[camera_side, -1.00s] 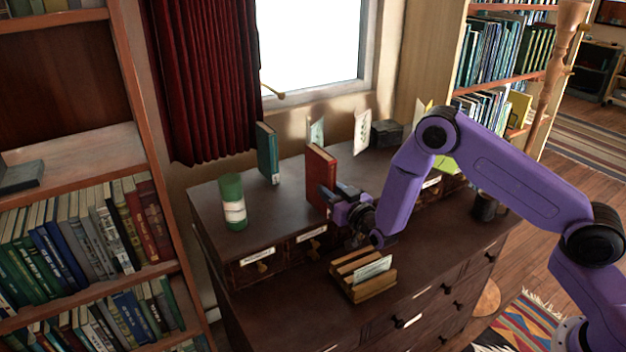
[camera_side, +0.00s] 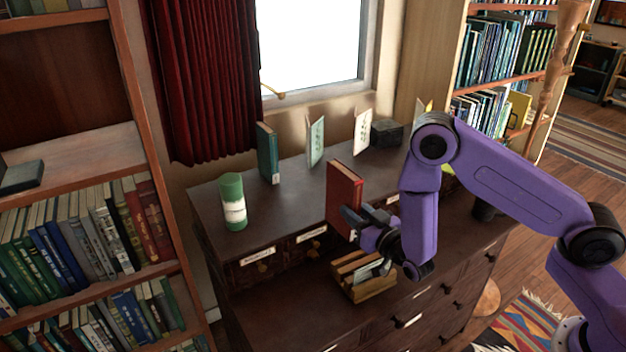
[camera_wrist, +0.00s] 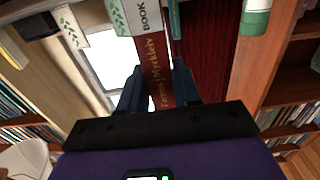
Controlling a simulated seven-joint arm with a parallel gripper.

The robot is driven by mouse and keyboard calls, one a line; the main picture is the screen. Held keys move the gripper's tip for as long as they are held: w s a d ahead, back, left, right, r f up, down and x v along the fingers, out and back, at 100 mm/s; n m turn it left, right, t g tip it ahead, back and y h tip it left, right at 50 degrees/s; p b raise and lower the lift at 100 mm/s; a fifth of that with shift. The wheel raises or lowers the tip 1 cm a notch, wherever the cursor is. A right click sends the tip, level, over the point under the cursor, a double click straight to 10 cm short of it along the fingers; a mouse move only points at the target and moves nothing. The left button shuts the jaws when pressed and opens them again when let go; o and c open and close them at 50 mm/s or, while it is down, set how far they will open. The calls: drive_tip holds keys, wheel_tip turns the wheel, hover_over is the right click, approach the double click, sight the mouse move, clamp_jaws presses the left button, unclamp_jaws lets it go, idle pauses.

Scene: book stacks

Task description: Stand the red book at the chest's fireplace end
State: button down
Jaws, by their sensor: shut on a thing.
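The red book (camera_side: 343,192) stands upright in the side view, near the front edge of the chest's upper top (camera_side: 290,213). My gripper (camera_side: 352,218) is shut on its lower part, coming from the front right. In the wrist view the red spine with gold lettering (camera_wrist: 153,62) faces the camera between my two dark fingers (camera_wrist: 158,92). The book's lower edge is partly hidden by the gripper, so I cannot tell whether it touches the top. A fireplace is not clearly seen.
A teal book (camera_side: 267,153) and a green-and-white canister (camera_side: 232,202) stand on the left of the chest top. Upright cards (camera_side: 316,142) and a dark box (camera_side: 386,134) are at the back. A wooden card holder (camera_side: 362,277) sits on the lower ledge, below my gripper.

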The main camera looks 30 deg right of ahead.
drive_tip(key=shift+s, duration=0.5)
